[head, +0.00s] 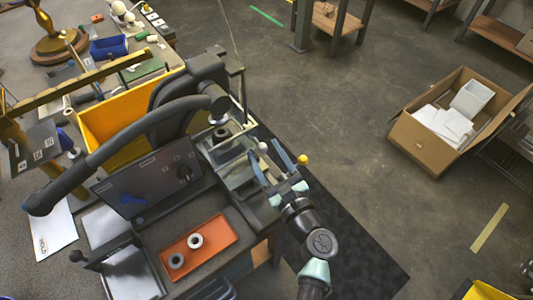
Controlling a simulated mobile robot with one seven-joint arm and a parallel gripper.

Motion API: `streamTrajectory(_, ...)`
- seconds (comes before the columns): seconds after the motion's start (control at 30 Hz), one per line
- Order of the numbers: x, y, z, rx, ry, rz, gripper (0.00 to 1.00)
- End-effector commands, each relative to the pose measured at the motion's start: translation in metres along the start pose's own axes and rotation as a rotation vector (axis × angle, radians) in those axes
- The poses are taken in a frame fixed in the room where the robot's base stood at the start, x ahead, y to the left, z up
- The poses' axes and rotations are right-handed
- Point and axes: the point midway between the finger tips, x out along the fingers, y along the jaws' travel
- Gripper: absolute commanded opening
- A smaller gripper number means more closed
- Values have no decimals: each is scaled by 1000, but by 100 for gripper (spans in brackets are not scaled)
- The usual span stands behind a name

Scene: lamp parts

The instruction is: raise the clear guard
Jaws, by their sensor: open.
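The clear guard (235,167) is a see-through cover at the right side of the black machine on the bench. It appears lowered over the machine's front work area. My gripper (264,149) is just right of the guard, with two blue fingers spread open. A small white ball knob (263,146) shows between the fingertips; whether the fingers touch it, or whether it joins the guard, I cannot tell.
A yellow ball knob (302,160) stands close to my gripper's right. A long black curved handle (110,148) crosses above a yellow bin (120,112). An open cardboard box (417,146) stands on clear floor.

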Motion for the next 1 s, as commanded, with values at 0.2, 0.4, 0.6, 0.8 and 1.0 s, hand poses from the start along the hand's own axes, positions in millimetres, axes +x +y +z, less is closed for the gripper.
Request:
streamTrajectory(0.2, 0, 0, 0, 0, 0, 0, 46)
streamTrajectory(0.4, 0, 0, 0, 0, 0, 0, 10)
streamTrajectory(0.6, 0, 0, 0, 0, 0, 0, 0)
streamTrajectory(0.8, -1, 0, 0, 0, 0, 0, 0)
streamTrajectory(1.0, -1, 0, 0, 0, 0, 0, 0)
